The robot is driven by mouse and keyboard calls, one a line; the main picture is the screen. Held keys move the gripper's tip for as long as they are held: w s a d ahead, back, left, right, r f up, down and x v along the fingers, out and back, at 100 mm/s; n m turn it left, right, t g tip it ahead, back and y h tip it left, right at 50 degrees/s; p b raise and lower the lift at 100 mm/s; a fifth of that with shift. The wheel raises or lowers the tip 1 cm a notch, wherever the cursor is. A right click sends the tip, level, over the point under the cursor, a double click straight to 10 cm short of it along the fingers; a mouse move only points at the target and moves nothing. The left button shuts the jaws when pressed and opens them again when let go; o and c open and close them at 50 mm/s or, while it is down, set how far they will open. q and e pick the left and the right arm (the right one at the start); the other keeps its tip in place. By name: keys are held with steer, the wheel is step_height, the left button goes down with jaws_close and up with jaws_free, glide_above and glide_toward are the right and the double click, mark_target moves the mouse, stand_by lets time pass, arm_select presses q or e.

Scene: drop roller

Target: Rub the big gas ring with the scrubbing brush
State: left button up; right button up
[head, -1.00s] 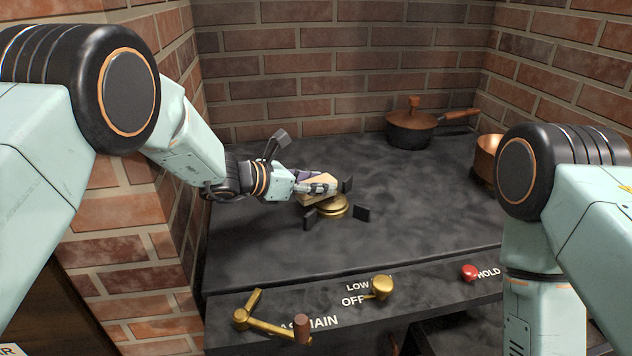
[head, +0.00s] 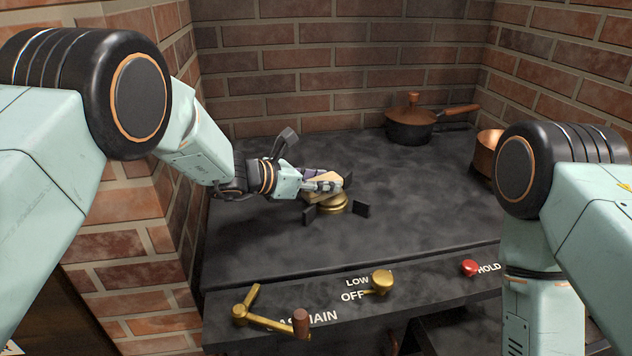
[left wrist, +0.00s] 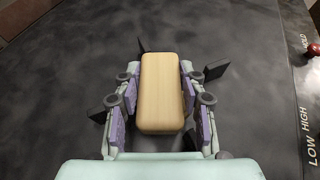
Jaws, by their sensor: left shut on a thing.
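The scrubbing brush shows as a pale wooden block (left wrist: 162,92) in the left wrist view, and also in the head view (head: 324,184). My left gripper (head: 325,185) is shut on it, with a purple pad on each side of the block. The big gas ring (head: 334,207) is a brass burner with black pan supports around it. The brush is right over the ring and hides much of it. I cannot tell whether the brush touches the ring, and its bristles are hidden. My right arm stands at the right, its gripper out of view.
A dark pan with a copper lid (head: 410,122) stands at the back right. A copper pot (head: 490,152) is partly behind my right arm. Brass handles (head: 270,318), a brass knob (head: 382,282) and a red knob (head: 469,267) line the front panel. Brick walls close the back and left.

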mark_target(342, 178)
arm_select(q)
steer(key=shift+w+d+f, duration=0.1)
steer(key=shift+w+d, duration=0.1)
steer(key=shift+d, duration=1.05)
steer(key=shift+w+d, duration=0.2)
steer(key=shift+d, duration=1.05)
steer(key=shift+s+a+r+p, duration=0.1)
steer(key=shift+a+p, duration=0.1)
steer(key=shift+a, duration=0.5)
steer(key=shift+s+a+r+p, duration=0.1)
steer(key=shift+a+p, duration=0.1)
steer(key=shift+a, duration=0.45)
steer(key=shift+s+a+f+p, duration=0.1)
steer(key=shift+s+a+p, duration=0.1)
steer(key=shift+a, duration=0.75)
steer(key=shift+s+a+f+p, duration=0.1)
steer(key=shift+s+a+p, duration=0.1)
steer(key=shift+a, duration=0.75)
steer(key=shift+r+p, duration=0.6)
steer(key=shift+r, duration=0.2)
steer(key=shift+r+p, duration=1.55)
steer(key=shift+r, duration=0.7)
